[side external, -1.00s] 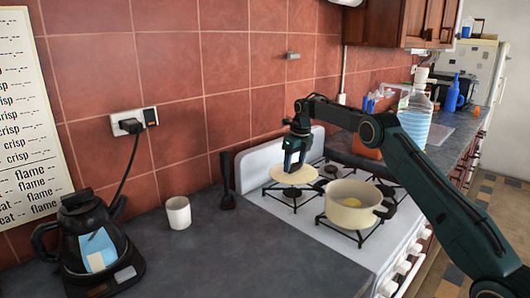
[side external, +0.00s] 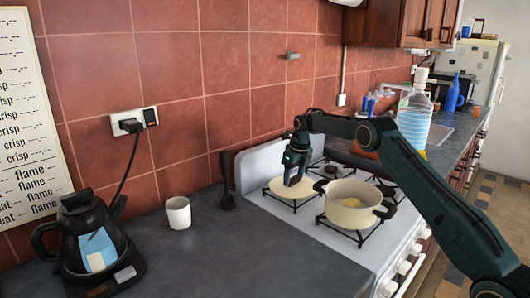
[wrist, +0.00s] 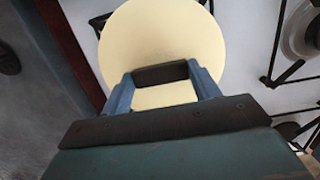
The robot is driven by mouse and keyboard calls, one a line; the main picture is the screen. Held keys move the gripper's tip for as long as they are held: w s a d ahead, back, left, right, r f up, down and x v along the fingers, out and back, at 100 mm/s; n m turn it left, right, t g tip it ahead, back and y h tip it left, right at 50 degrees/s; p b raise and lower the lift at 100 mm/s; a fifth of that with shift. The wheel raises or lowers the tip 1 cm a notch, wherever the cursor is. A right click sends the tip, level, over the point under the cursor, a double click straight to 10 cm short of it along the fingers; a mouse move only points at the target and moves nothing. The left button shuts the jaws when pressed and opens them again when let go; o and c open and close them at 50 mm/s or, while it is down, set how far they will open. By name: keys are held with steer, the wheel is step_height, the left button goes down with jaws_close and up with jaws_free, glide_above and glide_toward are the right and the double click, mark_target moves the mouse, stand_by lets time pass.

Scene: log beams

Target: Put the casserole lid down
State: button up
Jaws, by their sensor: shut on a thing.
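The casserole lid (side external: 303,190) is a round cream disc over the back left burner of the white stove, left of the pot. My gripper (side external: 294,172) is above it, shut on its dark handle. In the wrist view the lid (wrist: 150,40) fills the upper middle, with the dark handle (wrist: 161,75) between my gripper's blue fingers (wrist: 162,82). The lid looks level and low over the burner; I cannot tell if it touches the grate. The cream casserole pot (side external: 350,216) stands uncovered on the front burner with something yellow inside.
The white stove (side external: 268,204) has black grates. A dark spatula (side external: 227,190) leans against the wall left of it. A white mug (side external: 178,212) and a black kettle (side external: 95,245) stand on the grey counter. A large water bottle (side external: 415,125) stands behind my arm.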

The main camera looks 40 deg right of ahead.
mark_target(297, 187)
steer(key=shift+f, duration=0.1)
steer(key=o, duration=1.1)
steer(key=shift+c, duration=0.2)
step_height(297, 187, up, 12)
steer(key=s, duration=0.1)
steer(key=shift+s, duration=0.4)
steer(key=shift+a, duration=0.1)
